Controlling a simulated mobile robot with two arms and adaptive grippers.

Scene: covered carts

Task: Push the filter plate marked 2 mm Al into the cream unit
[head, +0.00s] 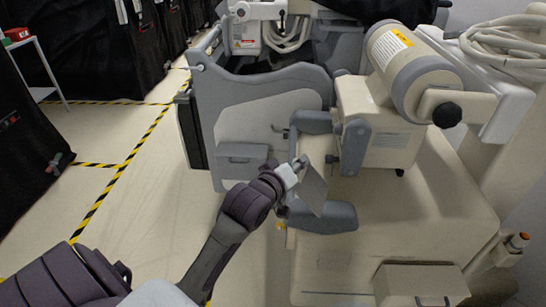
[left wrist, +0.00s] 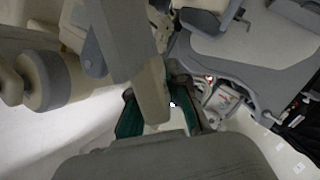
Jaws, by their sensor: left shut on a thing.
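The cream unit (head: 385,128) stands on a large cream cart, with blue-grey brackets reaching left from it. My left gripper (head: 294,178) is at the left side of these brackets. A thin grey plate (head: 312,189) stands tilted at the gripper, between the upper bracket (head: 312,122) and the lower bracket (head: 325,217). In the left wrist view the green-padded fingers of my left gripper (left wrist: 158,108) are on both sides of a cream-grey piece (left wrist: 151,92), closed on it. I cannot read any mark on the plate, nor tell how far it sits in the unit. My right gripper is not in view.
A grey cylinder with a yellow label (head: 405,62) tops the unit. A grey and white cart (head: 260,115) stands close behind my gripper. Black covered carts (head: 85,45) line the left. Floor with yellow-black tape (head: 128,165) is free at left.

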